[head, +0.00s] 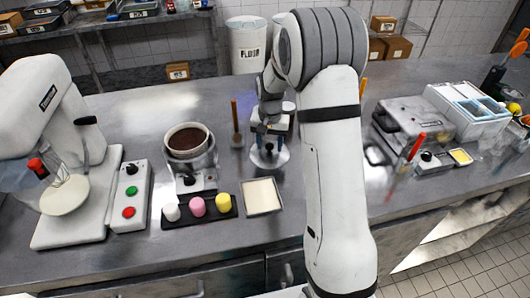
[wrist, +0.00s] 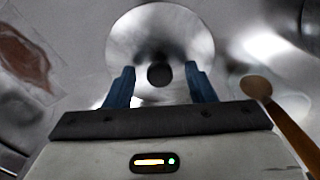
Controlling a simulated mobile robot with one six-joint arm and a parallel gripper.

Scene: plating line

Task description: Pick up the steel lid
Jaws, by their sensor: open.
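The steel lid (wrist: 160,40) is a round, shiny disc with a dark knob (wrist: 160,75) at its middle. It lies on the steel counter, and its rim shows below my gripper in the head view (head: 268,160). My gripper (wrist: 159,68) points down over the lid, with its two blue fingers open. In the wrist view the knob appears between the fingers, with gaps on both sides. I cannot tell how far the fingertips are above the lid. In the head view my gripper (head: 270,130) hides much of the lid.
Left of the lid are a wooden-handled tool (head: 236,125) and a pot of brown sauce (head: 188,141). In front are a pale square pan (head: 262,197) and a black tray (head: 183,222) with coloured pieces. A flour bin (head: 248,50) stands behind. A mixer (head: 45,110) is far left.

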